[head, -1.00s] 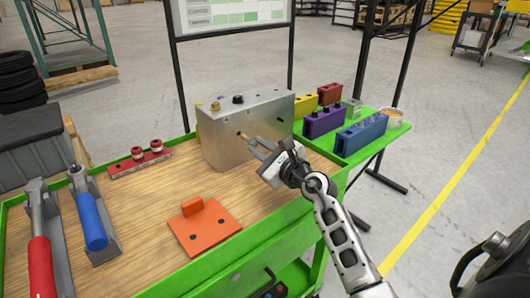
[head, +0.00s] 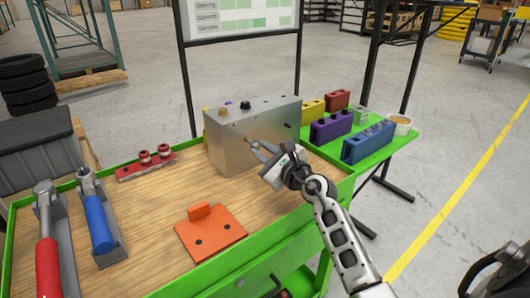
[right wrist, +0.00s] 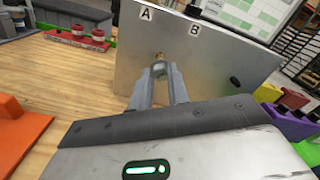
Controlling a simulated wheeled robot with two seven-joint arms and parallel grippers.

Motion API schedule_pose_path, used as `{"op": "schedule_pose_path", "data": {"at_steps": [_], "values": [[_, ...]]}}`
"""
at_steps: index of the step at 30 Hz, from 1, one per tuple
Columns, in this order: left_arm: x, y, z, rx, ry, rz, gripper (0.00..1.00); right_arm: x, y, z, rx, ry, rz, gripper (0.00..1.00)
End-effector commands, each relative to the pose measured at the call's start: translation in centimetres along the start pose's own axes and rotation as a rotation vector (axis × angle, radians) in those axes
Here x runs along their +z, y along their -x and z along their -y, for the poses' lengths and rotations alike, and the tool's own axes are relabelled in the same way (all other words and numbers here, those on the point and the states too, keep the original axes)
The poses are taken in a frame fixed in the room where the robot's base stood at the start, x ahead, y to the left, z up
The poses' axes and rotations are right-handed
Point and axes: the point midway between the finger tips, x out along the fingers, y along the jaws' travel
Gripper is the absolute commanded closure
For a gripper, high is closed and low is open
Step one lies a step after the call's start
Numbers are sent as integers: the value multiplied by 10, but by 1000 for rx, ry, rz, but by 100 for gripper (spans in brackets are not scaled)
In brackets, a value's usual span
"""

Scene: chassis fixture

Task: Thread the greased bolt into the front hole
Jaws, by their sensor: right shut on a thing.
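The grey metal chassis block (head: 240,130) stands on the wooden cart top. Its front face shows in the right wrist view (right wrist: 205,65), with labels A and B along the top and a dark fitting at the right. My right gripper (head: 257,149) is at this front face, shut on a brass-coloured bolt (head: 248,140). In the right wrist view the bolt (right wrist: 159,57) points at the face below and between the labels, between the fingertips (right wrist: 159,72). Its tip is at the face; the hole is hidden, so I cannot tell how deep it sits. My left gripper is out of view.
An orange plate (head: 211,237) lies in front of the block. A red rack (head: 147,167) stands left of it, with red- and blue-handled tools (head: 98,225) farther left. Purple (head: 331,126) and blue (head: 369,142) blocks and a cup (head: 398,125) stand on the green side shelf.

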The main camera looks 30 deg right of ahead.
Motion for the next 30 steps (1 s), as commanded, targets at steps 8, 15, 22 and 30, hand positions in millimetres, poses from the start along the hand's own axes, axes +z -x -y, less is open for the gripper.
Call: {"op": "schedule_pose_path", "data": {"at_steps": [8, 15, 22, 30], "values": [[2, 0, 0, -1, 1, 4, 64, 0, 0, 0, -1, 0, 1, 100], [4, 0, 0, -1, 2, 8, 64, 1, -7, 0, 0, 1, 2, 100], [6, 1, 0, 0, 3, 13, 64, 1, -14, 0, -1, 1, 1, 100], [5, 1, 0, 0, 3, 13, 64, 1, -14, 0, -1, 0, 1, 100]]}}
